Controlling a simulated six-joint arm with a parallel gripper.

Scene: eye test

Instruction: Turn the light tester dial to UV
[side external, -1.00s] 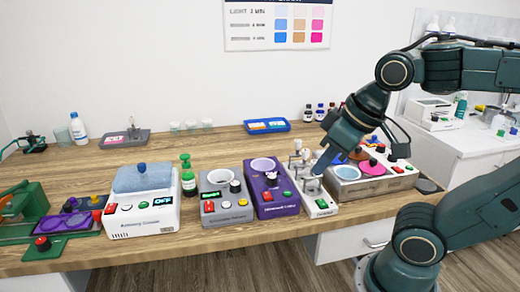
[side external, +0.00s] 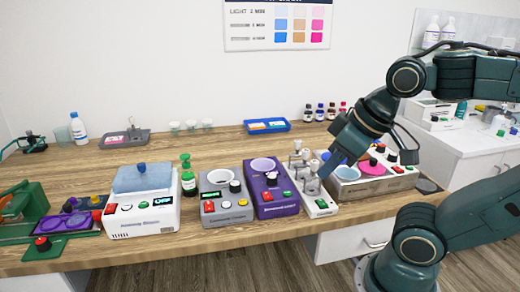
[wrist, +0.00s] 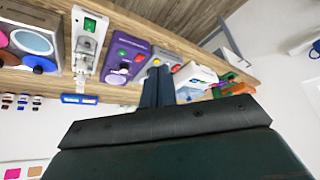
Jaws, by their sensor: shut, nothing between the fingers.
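My gripper (side external: 324,173) is shut and empty, pointing down and left. In the side view its tip is in front of the right edge of a narrow light-grey device (side external: 320,206) with metal posts. I cannot tell whether it touches. In the wrist view the closed fingers (wrist: 157,82) overlap the grey device. No label reading light tester or UV is legible. Dials show on the grey device (side external: 227,212), as a black knob (side external: 235,186), and on the purple device (side external: 277,204), as a dark knob (side external: 272,180). I cannot tell which is the light tester.
A silver box (side external: 377,186) with blue and pink discs stands right of the narrow device. A white device (side external: 142,218) with a blue lid and a green bottle (side external: 188,177) stand left. A blue tray (side external: 267,126) lies behind.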

